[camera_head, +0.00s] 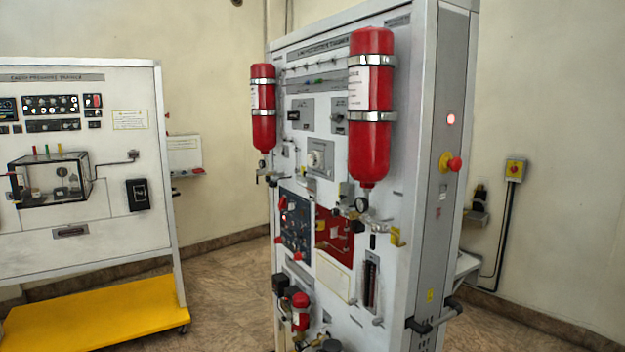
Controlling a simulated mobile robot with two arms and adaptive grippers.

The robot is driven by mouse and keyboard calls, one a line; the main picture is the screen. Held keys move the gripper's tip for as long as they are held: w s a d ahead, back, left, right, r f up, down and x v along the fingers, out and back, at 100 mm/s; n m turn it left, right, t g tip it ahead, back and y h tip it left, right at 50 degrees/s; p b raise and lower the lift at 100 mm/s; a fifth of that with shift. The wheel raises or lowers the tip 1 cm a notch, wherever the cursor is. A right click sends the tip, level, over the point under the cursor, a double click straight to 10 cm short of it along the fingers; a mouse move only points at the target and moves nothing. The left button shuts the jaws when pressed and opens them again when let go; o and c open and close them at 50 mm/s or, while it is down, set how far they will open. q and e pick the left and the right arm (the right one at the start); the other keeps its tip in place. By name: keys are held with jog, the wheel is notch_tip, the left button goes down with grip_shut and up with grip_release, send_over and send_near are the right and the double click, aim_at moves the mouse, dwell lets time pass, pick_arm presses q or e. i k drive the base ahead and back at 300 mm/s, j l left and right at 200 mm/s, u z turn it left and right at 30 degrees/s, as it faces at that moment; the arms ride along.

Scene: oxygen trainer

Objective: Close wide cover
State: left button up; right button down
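The oxygen trainer is a tall grey-white cabinet (400,255) standing at centre right, its front panel seen at an angle. Low on the front is a red recessed panel (345,222). A pale flat plate (334,277) sits just below the red panel and looks like a cover hanging open, though I cannot be sure it is the wide cover. A dark control panel (295,222) is left of the red panel. A narrow dark slotted unit (370,284) is to the right of the plate. Neither of my grippers is in view.
Red cylinders (371,110) and (263,108) stick out from the cabinet front. A handle (434,318) protrudes at its lower right. Another trainer board (100,235) with a yellow base (95,315) stands at left. Open floor (228,295) lies between them.

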aim_at(303, 178)
jog(key=i+j+z, duration=0.15)
jog(key=z, duration=0.3)
jog(key=i+j+z, duration=0.25)
jog(key=z, duration=0.15)
